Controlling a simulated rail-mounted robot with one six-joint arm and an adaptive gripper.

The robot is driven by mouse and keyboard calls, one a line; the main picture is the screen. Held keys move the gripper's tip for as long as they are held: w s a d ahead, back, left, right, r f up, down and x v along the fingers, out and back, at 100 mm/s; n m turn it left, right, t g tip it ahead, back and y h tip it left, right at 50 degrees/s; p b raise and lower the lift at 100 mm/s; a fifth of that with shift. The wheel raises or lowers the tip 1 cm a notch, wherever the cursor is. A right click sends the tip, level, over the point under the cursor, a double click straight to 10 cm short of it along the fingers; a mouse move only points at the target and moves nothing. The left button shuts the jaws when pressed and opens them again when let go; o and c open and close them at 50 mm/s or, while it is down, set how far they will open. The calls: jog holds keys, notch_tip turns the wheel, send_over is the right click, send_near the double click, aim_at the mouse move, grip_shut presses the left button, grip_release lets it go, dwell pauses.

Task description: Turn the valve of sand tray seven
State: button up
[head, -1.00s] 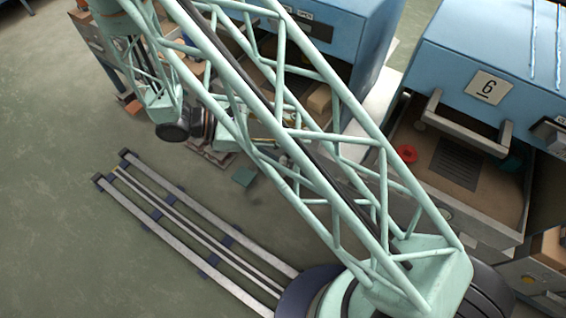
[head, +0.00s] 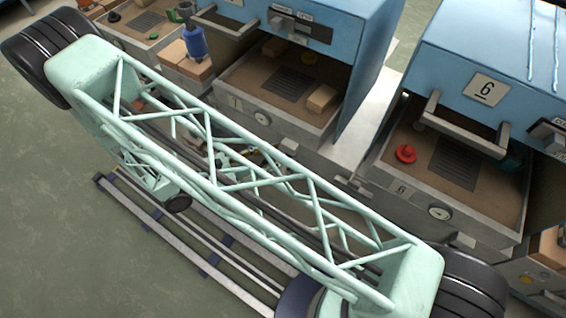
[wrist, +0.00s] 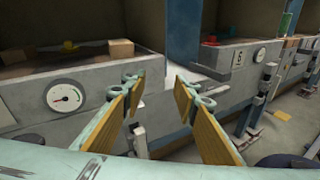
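Sand tray seven (head: 230,86) is the pulled-out drawer in the middle of the head view, marked 7, with a round gauge (head: 262,118) on its front.
Tray six (head: 385,178) lies to the right with a red knob (head: 405,153) and gauge (head: 440,213). A wooden block (head: 322,98) lies in tray seven. A blue bottle-like object (head: 195,42) stands further left. Floor rails (head: 150,215) run below my arm; the left floor is clear.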

jog(key=s+a+f+n+t+y, duration=0.1)
jog(key=a+f+n+t+y, duration=0.1)
jog(key=f, duration=0.7)
jog(key=s+a+f+n+t+y, duration=0.2)
jog(key=f+n+t, duration=0.3)
jog(key=f, duration=0.4)
jog(key=shift+s+a+p, duration=0.3)
jog(key=shift+a+p, duration=0.15)
jog(key=shift+a, duration=0.15)
jog(key=shift+w+d, duration=0.1)
jog(key=shift+d, duration=0.05)
jog(key=b+x, duration=0.1)
jog(key=x, duration=1.2)
jog(key=shift+w+b, duration=0.25)
jog(key=shift+b, duration=0.05)
jog(key=shift+c, duration=0.8)
grip_shut()
